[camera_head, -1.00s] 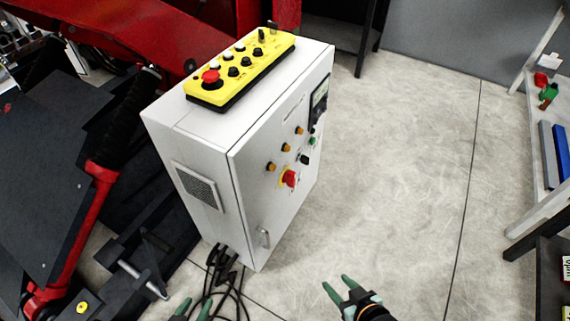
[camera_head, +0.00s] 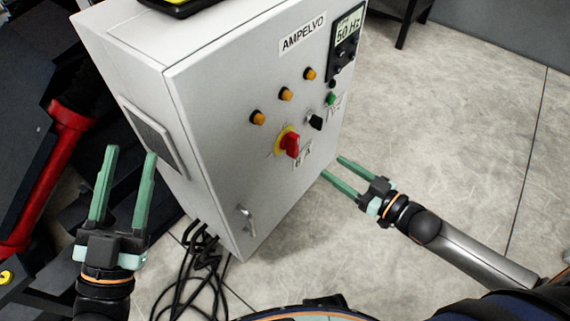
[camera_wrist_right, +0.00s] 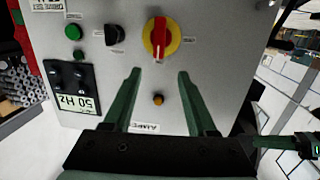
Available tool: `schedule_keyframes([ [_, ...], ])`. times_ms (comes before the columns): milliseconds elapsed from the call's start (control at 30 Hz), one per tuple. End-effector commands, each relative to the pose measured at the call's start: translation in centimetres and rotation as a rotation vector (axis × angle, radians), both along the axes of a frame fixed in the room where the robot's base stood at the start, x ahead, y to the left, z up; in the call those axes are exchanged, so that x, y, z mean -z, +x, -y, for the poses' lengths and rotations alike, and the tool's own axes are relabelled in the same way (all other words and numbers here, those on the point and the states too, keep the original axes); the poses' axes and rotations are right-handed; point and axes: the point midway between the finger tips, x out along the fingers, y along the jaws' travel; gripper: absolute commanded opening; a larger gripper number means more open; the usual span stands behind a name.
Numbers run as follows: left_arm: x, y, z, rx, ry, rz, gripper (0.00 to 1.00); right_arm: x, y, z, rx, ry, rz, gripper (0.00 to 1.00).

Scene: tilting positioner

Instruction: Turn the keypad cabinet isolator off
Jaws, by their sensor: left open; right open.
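The keypad cabinet (camera_head: 215,85) is a white box with a keypad and "50 Hz" display (camera_head: 347,30) at its upper right. Its isolator (camera_head: 290,144) is a red rotary handle on a yellow round plate, low on the front door. It also shows in the right wrist view (camera_wrist_right: 160,40), with the red handle upright in that picture. My right gripper (camera_head: 333,166) is open and empty, right of the isolator, fingers toward the cabinet front and apart from the handle. My left gripper (camera_head: 132,152) is open and empty, left of the cabinet, fingers pointing up in the picture.
A black selector knob (camera_head: 315,122), a green button (camera_head: 331,99) and orange lamps (camera_head: 285,94) sit near the isolator. A door handle (camera_head: 246,219) is below. Black cables (camera_head: 195,265) hang under the cabinet.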

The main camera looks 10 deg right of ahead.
Motion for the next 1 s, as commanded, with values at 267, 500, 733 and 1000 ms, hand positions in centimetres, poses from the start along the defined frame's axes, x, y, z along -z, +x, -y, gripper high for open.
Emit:
schedule_keyframes([
  [267,-1.3,-4.1,0.8,0.062,-0.012,0.276,0.5,2.0,1.3,1.3,-0.105,0.03,0.082,0.57],
  [500,-1.8,-4.8,0.9,0.075,-0.017,0.315,0.5,1.7,2.0,0.9,-0.122,0.039,0.093,0.57],
  [733,-0.6,-4.8,1.0,0.083,-0.026,0.304,0.5,1.7,4.4,-0.9,-0.12,0.039,0.095,0.57],
  [1000,0.7,-4.7,1.1,0.095,-0.04,0.29,0.5,1.7,7.6,-3.5,-0.12,0.037,0.095,0.57],
])
